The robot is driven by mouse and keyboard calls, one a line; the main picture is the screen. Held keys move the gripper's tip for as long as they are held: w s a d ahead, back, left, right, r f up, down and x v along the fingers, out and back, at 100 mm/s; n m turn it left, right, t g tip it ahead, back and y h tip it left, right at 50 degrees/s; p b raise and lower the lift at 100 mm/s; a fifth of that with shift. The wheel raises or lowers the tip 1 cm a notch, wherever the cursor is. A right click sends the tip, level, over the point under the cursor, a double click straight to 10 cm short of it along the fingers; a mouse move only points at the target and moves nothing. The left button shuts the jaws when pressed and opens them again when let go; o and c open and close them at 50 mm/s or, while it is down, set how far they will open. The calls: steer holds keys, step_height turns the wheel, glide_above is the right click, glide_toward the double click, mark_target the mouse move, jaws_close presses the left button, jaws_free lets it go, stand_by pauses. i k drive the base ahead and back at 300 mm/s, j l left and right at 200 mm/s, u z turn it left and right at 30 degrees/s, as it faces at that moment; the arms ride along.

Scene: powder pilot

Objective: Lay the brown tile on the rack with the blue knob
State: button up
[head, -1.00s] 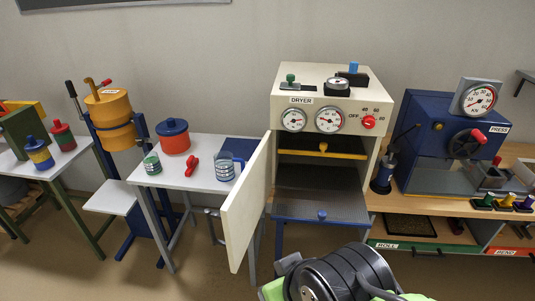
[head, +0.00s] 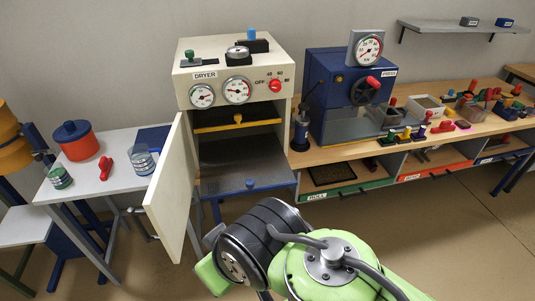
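The cream dryer (head: 236,82) stands left of centre in the head view with its door (head: 168,190) swung open. Its lower rack (head: 243,164) is a dark sheet with a blue front and a blue knob (head: 249,183); it is pulled out and looks bare. I cannot make out a brown tile. Green and black links of my arm fill the lower middle, in front of the dryer; my gripper does not show.
A long bench (head: 330,153) to the right holds the blue press (head: 338,98), stamps and small pots, with drawers below. A small white table (head: 93,183) at left bears a red pot (head: 77,142) and jars. The open door juts into the room. Floor at right is free.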

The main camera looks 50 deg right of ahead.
mark_target(463, 125)
steer(key=z, duration=3.05)
